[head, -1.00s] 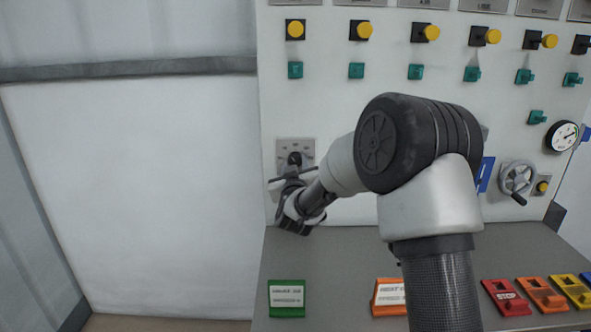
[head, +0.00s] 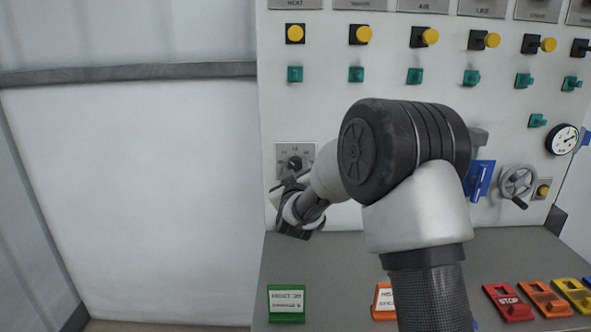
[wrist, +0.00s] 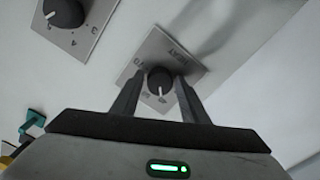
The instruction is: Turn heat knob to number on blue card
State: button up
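The knob also shows in the head view (head: 294,163), partly behind my gripper. My gripper (wrist: 159,78) is open, with one finger on each side of the knob; contact is not clear.
A second dial (wrist: 62,14) sits on a neighbouring plate. Yellow buttons and green switches line the panel above. A green card (head: 287,303), an orange card (head: 384,300) and a red STOP piece (head: 508,302) stand on the desk. A handwheel (head: 517,181) is at right.

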jog(key=shift+o, duration=0.9)
jog(key=shift+s+r, duration=0.1)
jog(key=shift+s, duration=0.1)
jog(key=s+a, duration=0.1)
jog(key=s, duration=1.6)
jog(key=shift+p, duration=0.35)
